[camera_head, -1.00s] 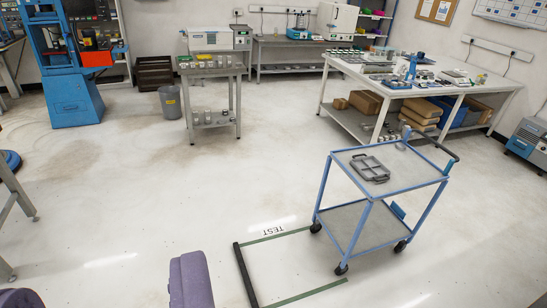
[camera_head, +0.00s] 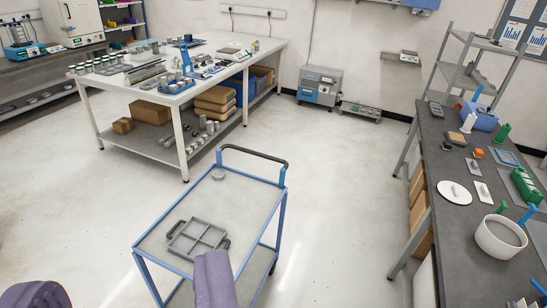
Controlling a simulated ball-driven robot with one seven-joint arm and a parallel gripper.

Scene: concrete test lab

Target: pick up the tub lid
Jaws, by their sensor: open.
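The tub lid (camera_head: 455,192), a flat white disc with a small knob, lies on the dark bench at the right of the picture. The white round tub (camera_head: 500,237) stands open on the same bench, nearer and to the right of the lid, apart from it. My gripper (camera_head: 125,288) shows as two purple fingers at the bottom left, spread wide apart with nothing held. It is well away from the lid, with its right finger overlapping the cart in the picture.
A blue-framed cart (camera_head: 250,205) carries a grey divided tray (camera_head: 198,238) and a small disc (camera_head: 218,175). Clear floor (camera_head: 345,190) lies between cart and bench.

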